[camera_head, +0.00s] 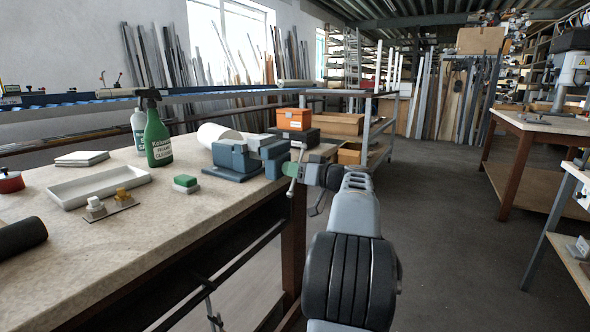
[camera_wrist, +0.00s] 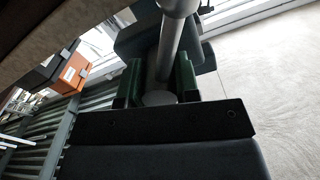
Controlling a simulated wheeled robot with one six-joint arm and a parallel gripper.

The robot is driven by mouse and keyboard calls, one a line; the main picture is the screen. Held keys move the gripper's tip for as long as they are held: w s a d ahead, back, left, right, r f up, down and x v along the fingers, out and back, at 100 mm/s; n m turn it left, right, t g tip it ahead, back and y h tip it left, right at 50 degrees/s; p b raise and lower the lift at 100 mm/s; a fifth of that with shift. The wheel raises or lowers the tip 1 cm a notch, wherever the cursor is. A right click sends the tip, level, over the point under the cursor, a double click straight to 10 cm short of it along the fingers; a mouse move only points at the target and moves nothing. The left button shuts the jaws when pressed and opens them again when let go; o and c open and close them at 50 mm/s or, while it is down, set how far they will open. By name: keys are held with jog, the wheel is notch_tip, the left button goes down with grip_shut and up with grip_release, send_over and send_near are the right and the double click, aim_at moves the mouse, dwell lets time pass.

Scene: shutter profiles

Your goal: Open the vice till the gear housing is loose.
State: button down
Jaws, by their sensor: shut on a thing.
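The blue-grey vice (camera_head: 232,158) stands at the right end of the workbench, its front jaw (camera_head: 273,151) toward my arm. Its slim grey handle bar (camera_head: 299,158) hangs at a tilt off the front of the vice, past the bench edge. My gripper (camera_head: 291,170), with green fingers, is shut on this bar. In the wrist view, the grey bar (camera_wrist: 170,45) runs between the green fingers of my gripper (camera_wrist: 160,82), with the dark vice body behind.
An orange box (camera_head: 293,119) on a dark case stands behind the vice. A green sponge (camera_head: 186,183), a green spray bottle (camera_head: 157,135) and a pale tray (camera_head: 98,187) are to its left on the bench. The floor (camera_head: 440,225) to the right is clear.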

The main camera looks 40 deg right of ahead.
jog(key=c, duration=0.8)
grip_release()
jog(key=shift+w, duration=0.1)
jog(key=shift+c, duration=0.2)
jog(key=p+v, duration=0.2)
jog(key=v, duration=1.2)
jog(key=shift+f, duration=0.1)
jog(key=shift+c, duration=0.5)
